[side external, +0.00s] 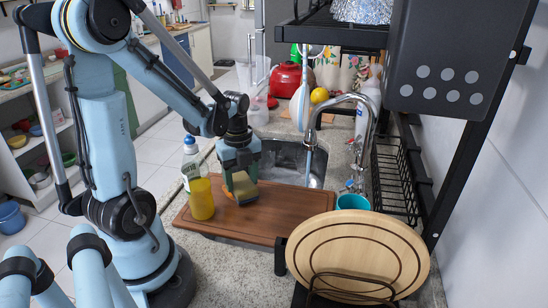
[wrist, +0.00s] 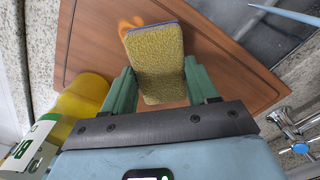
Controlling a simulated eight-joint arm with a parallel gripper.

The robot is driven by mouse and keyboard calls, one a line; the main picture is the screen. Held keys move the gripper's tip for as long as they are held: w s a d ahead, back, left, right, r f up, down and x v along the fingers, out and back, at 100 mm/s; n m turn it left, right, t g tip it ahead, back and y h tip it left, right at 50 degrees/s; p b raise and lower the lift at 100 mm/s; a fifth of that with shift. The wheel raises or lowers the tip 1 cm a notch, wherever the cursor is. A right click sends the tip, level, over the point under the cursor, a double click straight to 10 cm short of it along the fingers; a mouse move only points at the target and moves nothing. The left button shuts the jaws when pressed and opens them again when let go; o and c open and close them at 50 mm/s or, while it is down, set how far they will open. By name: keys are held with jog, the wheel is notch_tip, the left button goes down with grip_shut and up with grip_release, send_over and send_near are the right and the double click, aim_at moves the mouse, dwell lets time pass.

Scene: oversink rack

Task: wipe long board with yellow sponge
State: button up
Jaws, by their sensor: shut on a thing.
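The long board (side external: 275,212) is a brown wooden board lying across the front of the sink; it also fills much of the wrist view (wrist: 215,50). My gripper (side external: 241,180) is over the board's left half, pointing down. It is shut on the yellow sponge (side external: 243,190), which sits between the green fingers in the wrist view (wrist: 157,65). The sponge has a dark edge on its far end. It is at or just above the board; I cannot tell whether it touches. An orange mark (wrist: 130,25) shows on the board beside the sponge's far end.
A yellow soap bottle (side external: 199,190) stands at the board's left end, close to my gripper. A round wooden plate (side external: 358,252) stands in a rack at the front right. A teal cup (side external: 352,202), the faucet (side external: 368,130) and the sink (side external: 290,163) lie beyond the board.

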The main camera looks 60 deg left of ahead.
jog(key=shift+s+a+r, duration=0.15)
jog(key=shift+s+a, duration=0.95)
jog(key=shift+s, duration=0.05)
jog(key=shift+s+a+r, duration=0.1)
jog(key=shift+s+a, duration=1)
notch_tip(320, 180, up, 7)
jog(key=m, duration=0.4)
send_over(241, 186)
jog(key=shift+r, duration=0.4)
jog(key=w+d+r+m, duration=0.1)
jog(key=w+d+m, duration=0.25)
jog(key=d, duration=0.45)
jog(key=shift+m, duration=0.35)
jog(key=shift+s+d+f, duration=0.1)
jog(key=shift+s+f, duration=0.05)
jog(key=shift+f, duration=1.5)
jog(key=shift+s+d+f, duration=0.1)
jog(key=shift+s+f, duration=0.05)
jog(key=shift+f, duration=1.45)
jog(key=shift+s+f, duration=0.15)
jog(key=shift+f, duration=1.5)
jog(key=shift+f, duration=0.1)
